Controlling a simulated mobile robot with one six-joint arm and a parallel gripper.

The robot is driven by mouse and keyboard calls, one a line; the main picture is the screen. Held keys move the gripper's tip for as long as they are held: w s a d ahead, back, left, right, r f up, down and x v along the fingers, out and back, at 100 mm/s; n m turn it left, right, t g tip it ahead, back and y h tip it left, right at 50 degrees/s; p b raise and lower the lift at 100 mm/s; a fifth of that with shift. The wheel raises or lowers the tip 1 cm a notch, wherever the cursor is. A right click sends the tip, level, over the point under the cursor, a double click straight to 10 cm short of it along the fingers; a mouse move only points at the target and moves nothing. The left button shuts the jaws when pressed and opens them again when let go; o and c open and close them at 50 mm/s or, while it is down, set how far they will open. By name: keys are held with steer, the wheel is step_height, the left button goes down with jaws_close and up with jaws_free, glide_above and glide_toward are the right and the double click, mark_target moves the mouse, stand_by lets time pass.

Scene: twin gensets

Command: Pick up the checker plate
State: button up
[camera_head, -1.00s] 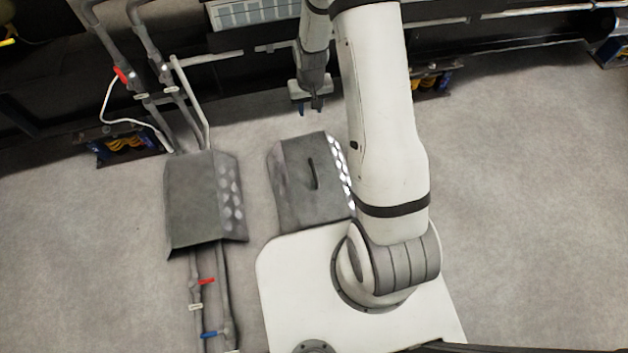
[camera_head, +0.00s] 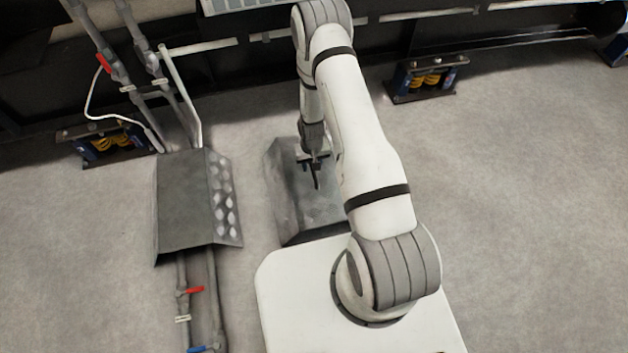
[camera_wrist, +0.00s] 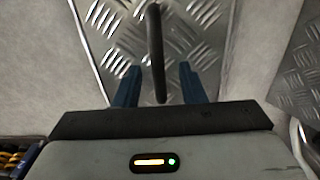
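The checker plate (camera_head: 290,205) is a grey bent metal cover on the floor, just beyond my white base in the head view. In the wrist view the plate (camera_wrist: 110,30) shows its raised diamond tread and a dark upright bar handle (camera_wrist: 156,50). My gripper (camera_head: 314,165) is over the plate, and my arm hides the plate's right part. In the wrist view my gripper (camera_wrist: 160,85) has its two blue fingers apart, one on each side of the handle's near end. I cannot tell whether either finger touches the handle.
A second tread-plate cover (camera_head: 185,205) lies to the left, over pipes with a red valve handle (camera_head: 194,290). Upright pipes (camera_head: 150,70) rise behind it. A dark frame with spring mounts (camera_head: 428,78) runs along the back. The floor at right (camera_head: 530,200) is clear.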

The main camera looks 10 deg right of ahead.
step_height(320, 180, down, 3)
steer(key=shift+d+f+b, duration=0.1)
steer(key=shift+f+b, duration=0.1)
steer(key=shift+b, duration=0.35)
jaws_close()
steer(key=shift+r, duration=0.1)
stand_by(0.9)
